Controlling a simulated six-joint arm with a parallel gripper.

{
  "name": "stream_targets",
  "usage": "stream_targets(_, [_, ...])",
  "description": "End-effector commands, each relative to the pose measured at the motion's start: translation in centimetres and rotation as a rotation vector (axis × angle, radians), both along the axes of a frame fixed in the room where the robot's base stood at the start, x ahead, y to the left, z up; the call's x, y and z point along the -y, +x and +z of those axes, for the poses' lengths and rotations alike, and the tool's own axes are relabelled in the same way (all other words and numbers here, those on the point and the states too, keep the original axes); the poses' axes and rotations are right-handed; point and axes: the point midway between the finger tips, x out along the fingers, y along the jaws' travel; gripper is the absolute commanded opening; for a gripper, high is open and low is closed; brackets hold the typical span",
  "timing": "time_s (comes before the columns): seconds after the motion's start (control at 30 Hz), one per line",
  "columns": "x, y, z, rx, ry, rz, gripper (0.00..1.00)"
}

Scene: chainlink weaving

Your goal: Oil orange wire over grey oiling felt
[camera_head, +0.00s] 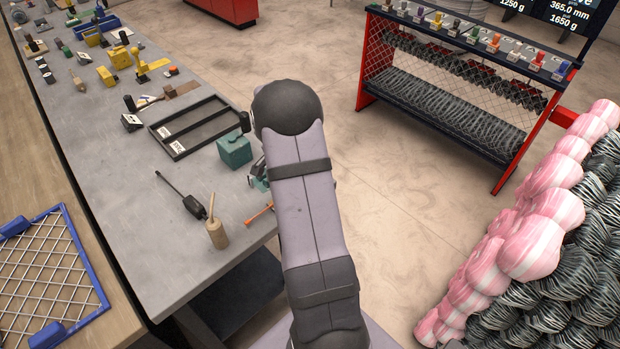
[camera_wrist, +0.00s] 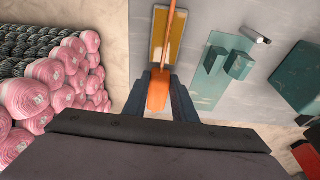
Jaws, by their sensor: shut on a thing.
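The orange wire (camera_wrist: 160,95) is between the two fingers of my gripper (camera_wrist: 160,88) in the wrist view. My gripper is shut on its thick near end, and a thinner part runs up out of the picture. Behind the wire, an ochre-edged strip with a duller middle (camera_wrist: 158,45) lies on the grey bench; it may be the oiling felt, but I cannot tell whether the wire touches it. In the head view, a short orange piece (camera_head: 259,213) shows at the bench edge beside my arm. My arm hides the gripper there.
Teal blocks (camera_wrist: 238,65) on a pale teal plate stand right of the strip. In the head view, a teal box (camera_head: 234,151), a black frame (camera_head: 195,127), a screwdriver (camera_head: 181,194) and a wooden pot (camera_head: 217,234) lie on the bench. Pink-wrapped coils (camera_head: 535,245) are stacked at right.

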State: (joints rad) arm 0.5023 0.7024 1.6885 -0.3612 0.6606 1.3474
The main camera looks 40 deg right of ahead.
Motion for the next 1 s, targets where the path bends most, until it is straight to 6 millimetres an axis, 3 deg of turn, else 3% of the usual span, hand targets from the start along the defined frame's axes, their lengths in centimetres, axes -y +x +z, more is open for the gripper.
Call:
stream_targets(0.37, [-0.5, 0.0, 0.0, -0.001, 0.0, 0.0, 0.0])
stream_targets(0.4, [-0.5, 0.0, 0.0, -0.001, 0.0, 0.0, 0.32])
stream_targets(0.47, [-0.5, 0.0, 0.0, -0.001, 0.0, 0.0, 0.46])
stream_targets(0.8, [-0.5, 0.0, 0.1, -0.001, 0.0, 0.0, 0.46])
stream_targets(1.0, [-0.8, 0.1, 1.4, 0.002, -0.002, 0.001, 0.46])
